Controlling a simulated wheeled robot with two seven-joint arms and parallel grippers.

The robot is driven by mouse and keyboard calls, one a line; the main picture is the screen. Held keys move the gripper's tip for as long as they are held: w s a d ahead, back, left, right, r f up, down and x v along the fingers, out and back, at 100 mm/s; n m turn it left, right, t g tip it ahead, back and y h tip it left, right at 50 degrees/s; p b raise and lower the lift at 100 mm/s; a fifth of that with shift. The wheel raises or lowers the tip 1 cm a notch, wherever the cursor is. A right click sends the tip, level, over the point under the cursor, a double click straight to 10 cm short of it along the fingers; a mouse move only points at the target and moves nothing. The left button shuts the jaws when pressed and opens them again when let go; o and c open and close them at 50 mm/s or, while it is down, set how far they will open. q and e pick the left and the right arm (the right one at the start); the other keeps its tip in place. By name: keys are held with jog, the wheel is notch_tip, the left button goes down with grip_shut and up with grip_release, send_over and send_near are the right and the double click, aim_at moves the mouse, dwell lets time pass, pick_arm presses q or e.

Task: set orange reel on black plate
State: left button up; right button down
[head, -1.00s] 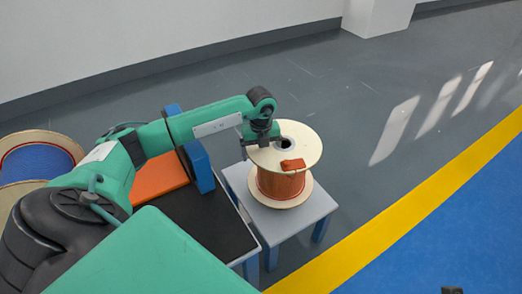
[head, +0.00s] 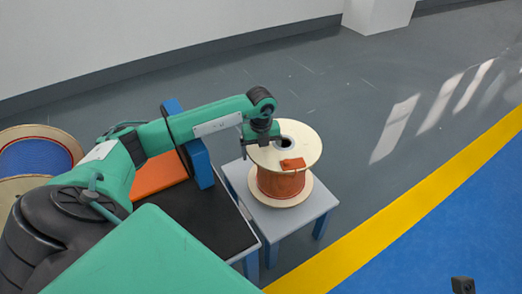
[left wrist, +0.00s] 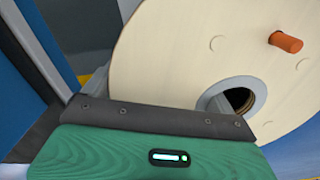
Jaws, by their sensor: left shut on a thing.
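The orange reel (head: 280,183) has pale round flanges and orange cable. It stands upright on a small grey table, with an orange cable end on its top flange. My left gripper (head: 263,143) is at the left side of that flange, shut on the reel. In the left wrist view, the pale flange (left wrist: 170,55) fills the upper middle; one finger (left wrist: 215,103) reaches to the centre hole and the other is at the outer edge. The black plate (head: 215,225) lies left of the reel, partly hidden by my arm. A small dark part, possibly my right gripper (head: 463,285), shows at the bottom right.
The grey table (head: 310,207) stands close to the black plate, with a narrow gap. An orange panel (head: 160,174) and a blue upright (head: 200,163) stand at the plate's back. A blue cable reel (head: 35,155) is at the far left.

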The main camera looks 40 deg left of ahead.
pick_arm(q)
jog(key=shift+r+p, duration=0.1)
jog(key=shift+p, duration=0.3)
dwell(0.7)
jog(key=shift+f+b, duration=0.3)
jog(key=shift+f, duration=0.3)
jog(key=o, duration=1.6)
